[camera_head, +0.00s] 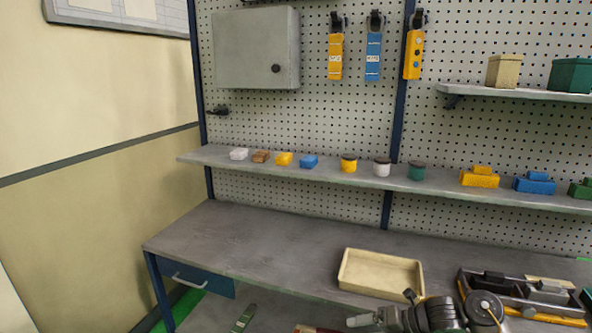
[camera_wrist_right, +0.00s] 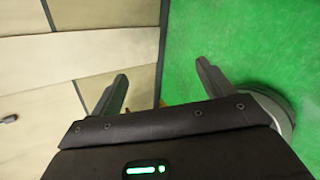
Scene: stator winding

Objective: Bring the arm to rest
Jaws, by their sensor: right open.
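My right gripper (camera_wrist_right: 162,75) shows in the right wrist view. Its two dark fingers are spread apart with nothing between them. Behind the fingers are green floor on the right and pale panels on the left. In the head view, grey and black links of my arm show at the bottom edge, right of the middle, in front of the workbench (camera_head: 225,235). No gripper fingers can be made out clearly there. My left gripper does not show.
A cream tray (camera_head: 348,278) sits on the bench. A dark fixture (camera_head: 540,308) with blocks stands to its right. A shelf (camera_head: 217,157) behind holds small coloured blocks and several lidded jars. The bench's left part is bare. A blue drawer (camera_head: 205,278) hangs below it.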

